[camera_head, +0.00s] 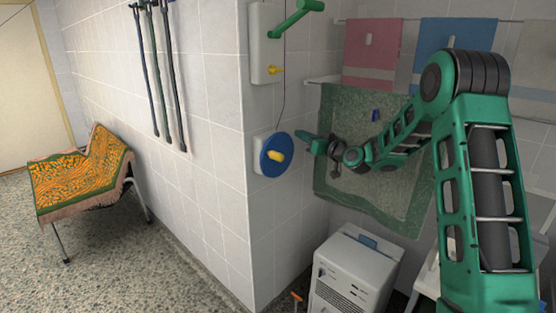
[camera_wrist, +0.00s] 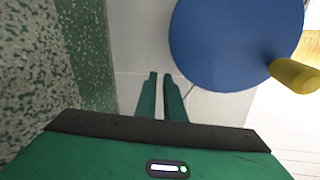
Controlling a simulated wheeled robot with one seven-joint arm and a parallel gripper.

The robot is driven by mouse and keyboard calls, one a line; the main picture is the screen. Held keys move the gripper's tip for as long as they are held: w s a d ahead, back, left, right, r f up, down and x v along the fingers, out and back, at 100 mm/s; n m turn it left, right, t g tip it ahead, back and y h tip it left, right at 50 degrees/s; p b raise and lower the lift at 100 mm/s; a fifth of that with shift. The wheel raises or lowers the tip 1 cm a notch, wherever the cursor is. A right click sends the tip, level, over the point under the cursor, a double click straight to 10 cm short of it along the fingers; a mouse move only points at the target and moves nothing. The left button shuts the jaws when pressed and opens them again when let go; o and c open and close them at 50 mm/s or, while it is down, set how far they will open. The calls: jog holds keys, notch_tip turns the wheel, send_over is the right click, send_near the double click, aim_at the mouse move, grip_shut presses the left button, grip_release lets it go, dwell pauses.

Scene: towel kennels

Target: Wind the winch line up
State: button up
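The winch is a blue disc (camera_head: 267,158) on a white wall plate, with a yellow knob (camera_head: 275,156) sticking out of its face. In the wrist view the blue disc (camera_wrist: 230,40) fills the upper right, with the yellow knob (camera_wrist: 296,76) at its right edge. A thin dark line (camera_head: 285,85) runs down the wall to the disc. My gripper (camera_head: 306,141) is just right of the disc, apart from the knob. In the wrist view my gripper's green fingers (camera_wrist: 160,76) are parallel with a narrow empty gap between them.
A white wall box (camera_head: 262,60) with a green arm (camera_head: 295,18) and a yellow peg (camera_head: 276,70) is above. A green towel (camera_head: 365,190) hangs behind my arm. A white cabinet (camera_head: 352,275) stands below. A towel-covered lounger (camera_head: 85,175) is far left; floor between is clear.

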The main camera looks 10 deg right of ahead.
jog(key=o, duration=0.9)
jog(key=shift+s, duration=0.1)
jog(key=d+v, duration=0.2)
jog(key=v, duration=0.6)
jog(key=shift+d, duration=0.1)
